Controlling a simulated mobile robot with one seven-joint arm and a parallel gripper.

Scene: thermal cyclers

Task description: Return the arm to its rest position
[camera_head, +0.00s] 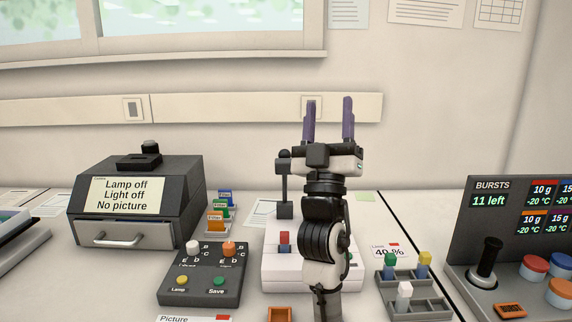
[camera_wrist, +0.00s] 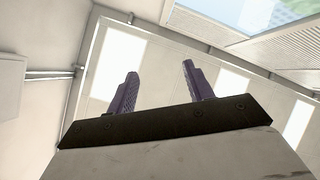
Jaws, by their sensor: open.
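My gripper (camera_head: 328,121) points straight up above the middle of the bench, with its two purple fingers apart and nothing between them. My arm stands upright below it, in front of a white device (camera_head: 277,270) with a red switch, and hides part of that device. In the wrist view my gripper (camera_wrist: 160,88) is also open and empty, with the ceiling lights and the window behind the fingers.
A dark box with a label (camera_head: 138,195) stands at the left, and a knobbed control box (camera_head: 203,272) in front of it. A grey rack (camera_head: 424,306) with coloured pegs is right of my arm. A "BURSTS" panel (camera_head: 510,220) with a joystick (camera_head: 486,262) stands far right. The air around my gripper is clear.

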